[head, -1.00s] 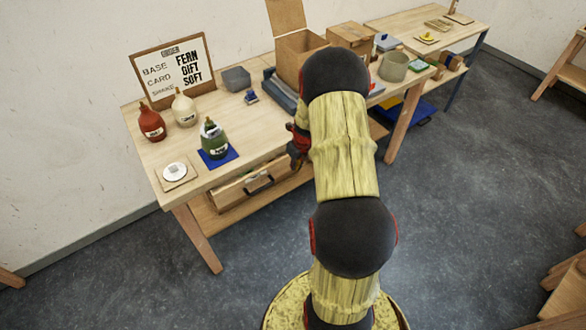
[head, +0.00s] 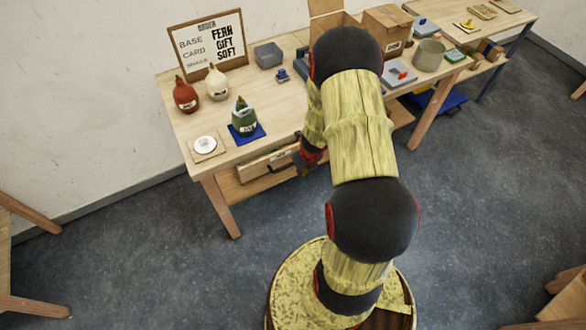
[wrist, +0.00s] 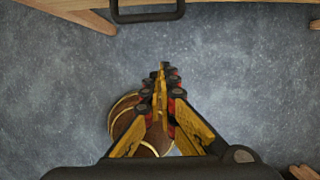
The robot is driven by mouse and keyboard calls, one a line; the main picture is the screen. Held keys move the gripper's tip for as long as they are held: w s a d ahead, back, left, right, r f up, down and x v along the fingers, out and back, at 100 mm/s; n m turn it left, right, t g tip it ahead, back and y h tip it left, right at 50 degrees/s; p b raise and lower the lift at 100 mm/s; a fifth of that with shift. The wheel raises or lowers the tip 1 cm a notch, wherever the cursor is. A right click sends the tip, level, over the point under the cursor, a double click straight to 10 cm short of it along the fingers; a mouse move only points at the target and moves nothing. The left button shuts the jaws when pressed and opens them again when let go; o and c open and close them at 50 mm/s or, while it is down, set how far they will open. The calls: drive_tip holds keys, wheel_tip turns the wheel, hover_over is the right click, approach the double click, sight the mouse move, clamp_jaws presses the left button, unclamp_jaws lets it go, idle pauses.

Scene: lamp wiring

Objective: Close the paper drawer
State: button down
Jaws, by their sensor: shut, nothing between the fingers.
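The drawer (head: 262,166) is a pale wooden one under the front of the workbench, with a dark bar handle. How far it stands out is hard to tell, as my arm hides its right part. In the wrist view the black handle (wrist: 148,17) shows at the top edge, beyond my fingertips and a little left. My gripper (wrist: 162,68) is shut and empty, over the floor in that view and apart from the handle. In the head view my gripper (head: 304,166) is just right of the visible drawer front, partly hidden by my arm.
The workbench (head: 183,125) carries a sign (head: 207,45), a red bottle (head: 186,95), a cream bottle (head: 217,84) and a green bottle (head: 243,119) on a blue mat. A lower shelf (head: 235,188) runs below the drawer. The floor (head: 170,270) in front is clear.

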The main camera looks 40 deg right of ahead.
drive_tip(key=w+d+f+b, duration=0.1)
drive_tip(key=w+f, duration=0.5)
drive_tip(key=f, duration=0.3)
drive_tip(key=shift+d+b, duration=0.2)
drive_tip(key=shift+b, duration=0.2)
drive_tip(key=shift+w, duration=0.1)
